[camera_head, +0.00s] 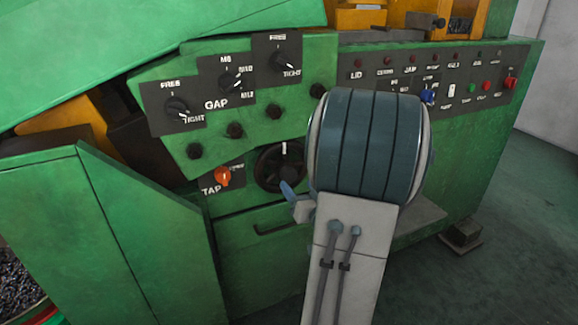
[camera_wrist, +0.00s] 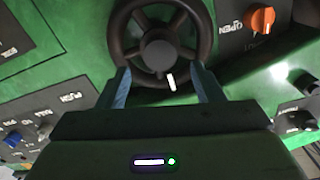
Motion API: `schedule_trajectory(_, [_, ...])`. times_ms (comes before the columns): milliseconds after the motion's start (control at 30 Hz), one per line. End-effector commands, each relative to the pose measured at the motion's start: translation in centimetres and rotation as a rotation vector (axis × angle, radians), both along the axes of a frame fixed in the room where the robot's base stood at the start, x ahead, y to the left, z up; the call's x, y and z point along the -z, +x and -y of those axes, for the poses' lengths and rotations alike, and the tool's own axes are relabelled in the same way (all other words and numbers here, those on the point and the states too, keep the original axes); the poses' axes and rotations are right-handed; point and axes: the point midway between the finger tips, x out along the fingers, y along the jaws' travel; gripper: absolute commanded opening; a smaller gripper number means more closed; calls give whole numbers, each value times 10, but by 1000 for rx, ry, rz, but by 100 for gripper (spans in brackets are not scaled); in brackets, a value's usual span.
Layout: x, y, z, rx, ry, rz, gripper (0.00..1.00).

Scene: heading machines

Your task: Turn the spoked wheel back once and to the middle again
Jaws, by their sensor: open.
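The black spoked wheel (camera_head: 268,170) sits on the green machine front, partly hidden behind my arm in the head view. Its white mark is at the top there. In the wrist view the wheel (camera_wrist: 128,38) fills the upper middle, with its hub and white mark in clear sight. My gripper (camera_wrist: 161,82) is open, with one blue finger on each side of the wheel's near rim. Whether the fingers touch the rim I cannot tell. In the head view one blue finger of my gripper (camera_head: 288,190) shows beside the wheel's lower right; the rest is hidden by my arm.
The orange TAP knob (camera_head: 223,177) is close to the wheel's left. Black GAP knobs (camera_head: 231,80) and several dark bolts are above. A panel of lamps and switches (camera_head: 440,80) is at the right. A drawer-like handle recess (camera_head: 275,228) lies below the wheel.

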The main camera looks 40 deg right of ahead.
Motion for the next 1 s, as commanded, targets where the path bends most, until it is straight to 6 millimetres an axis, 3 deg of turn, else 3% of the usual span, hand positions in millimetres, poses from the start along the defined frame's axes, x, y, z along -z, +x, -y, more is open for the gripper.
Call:
schedule_trajectory(400, [1,55,13,-1,-1,0,61])
schedule_trajectory(833, [1,65,15,1,0,0,61])
schedule_trajectory(867, [0,65,15,1,0,0,55])
schedule_trajectory(1000, [1,65,15,1,0,0,16])
